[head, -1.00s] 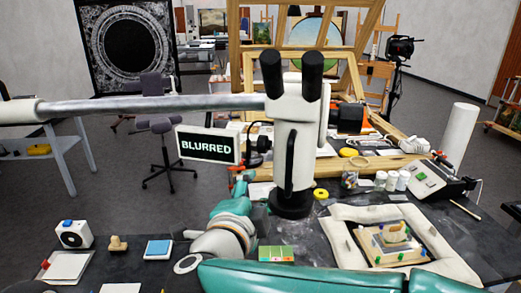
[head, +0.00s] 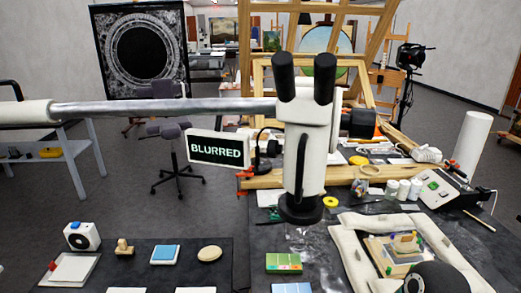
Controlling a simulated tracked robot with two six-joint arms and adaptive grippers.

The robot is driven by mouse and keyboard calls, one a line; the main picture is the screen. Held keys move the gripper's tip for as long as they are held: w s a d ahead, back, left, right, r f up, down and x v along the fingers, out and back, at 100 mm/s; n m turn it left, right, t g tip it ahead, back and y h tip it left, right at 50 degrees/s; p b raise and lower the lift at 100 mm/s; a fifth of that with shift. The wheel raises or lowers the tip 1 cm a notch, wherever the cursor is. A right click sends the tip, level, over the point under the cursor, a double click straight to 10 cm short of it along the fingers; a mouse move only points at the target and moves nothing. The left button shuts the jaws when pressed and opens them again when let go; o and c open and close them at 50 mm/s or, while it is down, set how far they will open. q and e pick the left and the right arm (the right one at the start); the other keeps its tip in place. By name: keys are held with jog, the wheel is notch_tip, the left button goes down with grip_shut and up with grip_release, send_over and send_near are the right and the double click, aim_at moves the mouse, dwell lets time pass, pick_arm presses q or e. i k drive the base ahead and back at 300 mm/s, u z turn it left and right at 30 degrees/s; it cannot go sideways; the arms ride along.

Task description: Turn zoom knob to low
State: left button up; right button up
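The white microscope (head: 309,120) stands upright in the middle of the head view, with two black eyepieces and a dark round lower end. A long grey boom (head: 160,108) reaches it from the left. A small screen (head: 219,150) left of its body reads "BLURRED". A dark knob (head: 273,148) sits between screen and body; I cannot tell whether it is the zoom knob or read any setting on it. Neither of my grippers can be made out. A dark rounded part at the bottom right looks like part of my arm.
A gilt fragment (head: 404,244) lies on a board inside a padded white frame (head: 357,262) at the right. A green block (head: 284,263) lies in front of the microscope. A white dial box (head: 81,236) stands at the left. Wooden frames and easels stand behind.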

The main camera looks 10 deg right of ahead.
aim_at(274, 148)
jog(key=i, duration=0.2)
jog(key=u, duration=2.95)
jog(key=k, duration=2.55)
jog(key=z, duration=0.5)
jog(key=i, duration=1)
jog(key=z, duration=0.05)
